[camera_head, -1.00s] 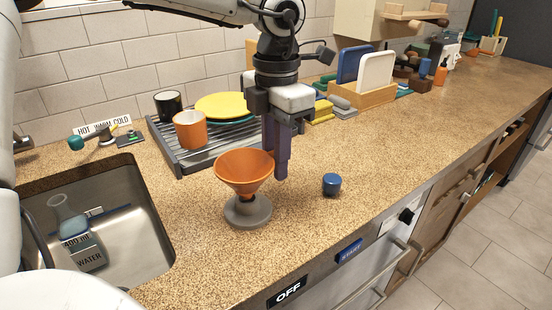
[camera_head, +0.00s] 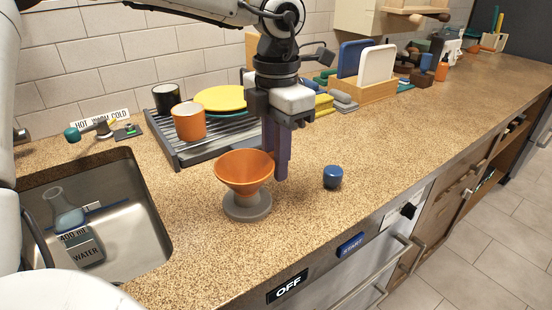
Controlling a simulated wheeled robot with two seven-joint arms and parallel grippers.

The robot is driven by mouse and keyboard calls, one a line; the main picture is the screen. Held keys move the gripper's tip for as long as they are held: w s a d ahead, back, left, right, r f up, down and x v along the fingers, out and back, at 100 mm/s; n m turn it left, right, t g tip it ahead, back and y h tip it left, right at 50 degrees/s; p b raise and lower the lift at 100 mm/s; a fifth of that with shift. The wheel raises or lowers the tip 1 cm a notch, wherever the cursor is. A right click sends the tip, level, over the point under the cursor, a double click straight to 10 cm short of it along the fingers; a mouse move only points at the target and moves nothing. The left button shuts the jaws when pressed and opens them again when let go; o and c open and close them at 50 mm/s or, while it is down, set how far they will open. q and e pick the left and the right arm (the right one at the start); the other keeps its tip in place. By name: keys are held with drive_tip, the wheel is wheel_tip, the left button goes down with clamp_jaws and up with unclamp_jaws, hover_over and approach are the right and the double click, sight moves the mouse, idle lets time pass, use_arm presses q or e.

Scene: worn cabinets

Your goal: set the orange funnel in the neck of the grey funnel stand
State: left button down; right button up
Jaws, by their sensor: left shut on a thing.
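The orange funnel (camera_head: 244,170) is upright, mouth up, directly over the grey funnel stand (camera_head: 247,208). Its lower end meets the top of the stand in this view, and its spout is hidden. I cannot tell how deep it sits in the neck. The stand is upright on the speckled counter. My left gripper (camera_head: 280,174) points down and is shut on the right side of the funnel's rim. My right gripper is not in view.
The sink (camera_head: 130,240) with a flask (camera_head: 66,213) in it is at left. A dish rack (camera_head: 185,157) with cups and plates stands behind. A small blue object (camera_head: 333,177) lies right of the stand. The counter at far right front is clear.

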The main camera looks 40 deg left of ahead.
use_arm(q)
drive_tip(key=c, duration=1.6)
unclamp_jaws()
